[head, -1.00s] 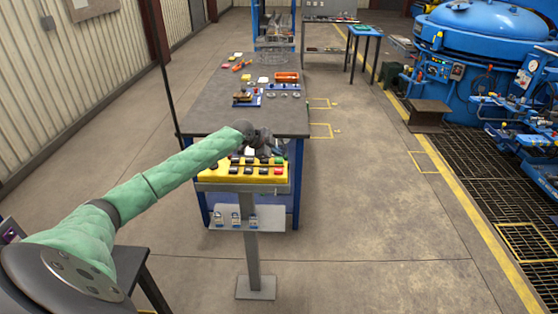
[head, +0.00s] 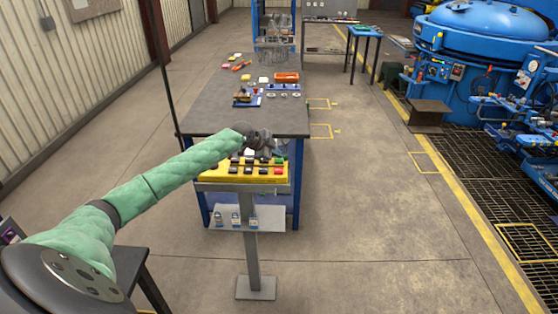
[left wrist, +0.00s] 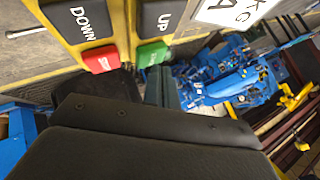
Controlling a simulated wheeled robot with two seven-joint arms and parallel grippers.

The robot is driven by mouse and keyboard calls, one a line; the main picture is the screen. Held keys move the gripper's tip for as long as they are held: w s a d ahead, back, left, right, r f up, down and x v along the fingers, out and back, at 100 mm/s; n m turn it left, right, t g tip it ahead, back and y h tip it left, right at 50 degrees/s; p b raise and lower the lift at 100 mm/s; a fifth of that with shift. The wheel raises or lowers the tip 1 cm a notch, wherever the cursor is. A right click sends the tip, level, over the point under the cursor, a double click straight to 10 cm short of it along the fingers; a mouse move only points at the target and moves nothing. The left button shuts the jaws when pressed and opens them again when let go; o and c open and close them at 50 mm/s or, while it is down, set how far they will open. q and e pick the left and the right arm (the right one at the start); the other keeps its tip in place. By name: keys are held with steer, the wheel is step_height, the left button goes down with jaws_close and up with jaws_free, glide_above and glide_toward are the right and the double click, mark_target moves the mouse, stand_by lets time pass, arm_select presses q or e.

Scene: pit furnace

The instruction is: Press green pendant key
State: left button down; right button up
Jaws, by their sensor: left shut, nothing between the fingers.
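The yellow pendant (head: 215,170) with several dark keys sits on top of a grey post. Its green key (head: 280,160) is at the right end of the far row, and the red key (head: 278,171) is in front of it. My left gripper (head: 271,151) is over the right part of the pendant, shut and empty. In the left wrist view, the green key (left wrist: 152,53) is beside the red key (left wrist: 101,60), below the UP and DOWN keys. My left gripper's fingertips (left wrist: 159,84) are close to the green key; I cannot tell whether they touch it. My right gripper is out of view.
A large blue furnace (head: 478,40) stands at the right. The floor right of the post is clear.

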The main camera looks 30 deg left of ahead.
mark_target(276, 160)
arm_select(q)
steer(key=shift+f, duration=0.5)
stand_by(0.6)
steer(key=shift+r, duration=0.95)
steer(key=shift+r+p, duration=1.5)
steer(key=shift+r, duration=1)
